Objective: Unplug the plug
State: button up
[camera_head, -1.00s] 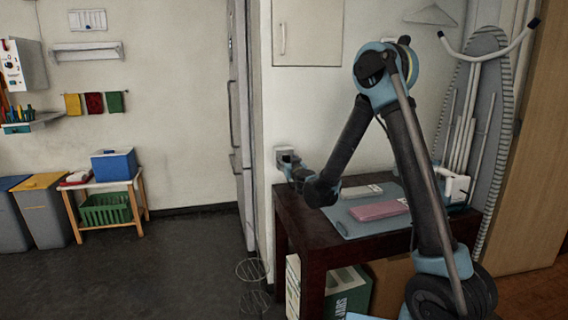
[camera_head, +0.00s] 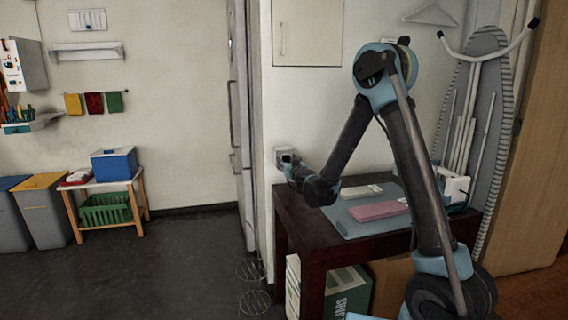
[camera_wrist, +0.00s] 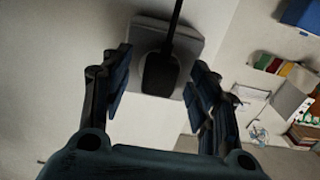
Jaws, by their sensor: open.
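The black plug (camera_wrist: 160,72) sits at a light grey wall socket (camera_wrist: 190,45) in the wrist view, with its dark cord running up out of the picture. My gripper (camera_wrist: 155,85) is open, with one finger on each side of the plug and a visible gap on both sides. In the head view my gripper (camera_head: 288,163) is at the socket (camera_head: 281,151) on the white wall, above the left end of the dark table. The plug is hidden there behind my gripper.
The dark red table (camera_head: 310,222) stands below my arm, with a pink box (camera_head: 378,210) and a grey-blue mat (camera_head: 350,225) on it. An ironing board (camera_head: 490,130) leans at the right. The floor at left is open before a wooden stand (camera_head: 135,205).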

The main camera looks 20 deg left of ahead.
grip_shut()
jog(key=shift+s+d, duration=0.1)
jog(key=shift+v, duration=2.85)
